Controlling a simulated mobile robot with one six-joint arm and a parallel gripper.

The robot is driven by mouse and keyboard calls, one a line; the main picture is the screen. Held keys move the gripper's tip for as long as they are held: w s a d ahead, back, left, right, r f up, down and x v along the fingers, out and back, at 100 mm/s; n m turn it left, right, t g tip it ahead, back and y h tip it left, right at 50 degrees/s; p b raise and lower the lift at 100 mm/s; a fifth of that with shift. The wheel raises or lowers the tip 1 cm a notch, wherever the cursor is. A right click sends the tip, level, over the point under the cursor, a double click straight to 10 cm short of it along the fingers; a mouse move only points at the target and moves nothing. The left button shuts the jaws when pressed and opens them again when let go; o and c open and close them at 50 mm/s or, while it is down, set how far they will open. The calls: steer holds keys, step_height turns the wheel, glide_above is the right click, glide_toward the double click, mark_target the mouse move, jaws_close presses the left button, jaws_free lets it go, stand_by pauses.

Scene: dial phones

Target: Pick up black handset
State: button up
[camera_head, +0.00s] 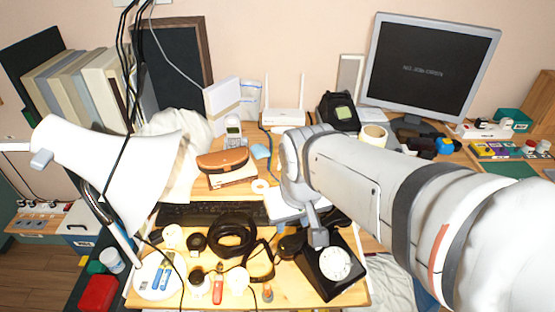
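A black dial phone (312,278) with a white round dial (335,263) sits near the front edge of the wooden desk, at centre right. The black handset (290,245) seems to lie across the back of this phone, with a dark end showing on each side of my gripper. My gripper (318,238) points down over the middle of the handset, just behind the dial. My arm and gripper hide the middle of the handset. I cannot tell whether the fingers touch it or are closed around it.
A black keyboard (205,213), a coiled black cable (232,239) and small items crowd the desk left of the phone. A white lamp (120,160) stands at left. A monitor (428,62) and another dark phone (338,111) stand behind. Little desk is free.

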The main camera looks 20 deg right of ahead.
steer(key=shift+s+r, duration=0.1)
steer(key=shift+s, duration=0.05)
steer(key=shift+o, duration=2)
steer(key=w+d+f+m+g+b, duration=0.1)
steer(key=w+d+f+m, duration=0.5)
steer(key=w+f+m, duration=0.1)
steer(key=shift+w+f+m+g+b, duration=0.3)
steer(key=shift+w+m+b, duration=0.05)
steer(key=shift+w+m, duration=0.2)
steer(key=w+d+f+m, duration=0.1)
steer(key=f+m, duration=0.1)
steer(key=w+d+f+m, duration=0.1)
steer(key=d+f+m, duration=0.1)
steer(key=f, duration=0.1)
steer(key=w+d+f+m+g+b, duration=0.1)
steer(key=w+d+f+m, duration=0.1)
steer(key=shift+d+f, duration=0.25)
steer(key=shift+f, duration=0.1)
steer(key=shift+m, duration=0.45)
steer(key=f, duration=0.3)
steer(key=d+f, duration=0.1)
steer(key=f, duration=0.4)
steer(key=shift+w+d+f, duration=0.15)
steer(key=shift+d+f, duration=0.1)
steer(key=shift+f, duration=0.1)
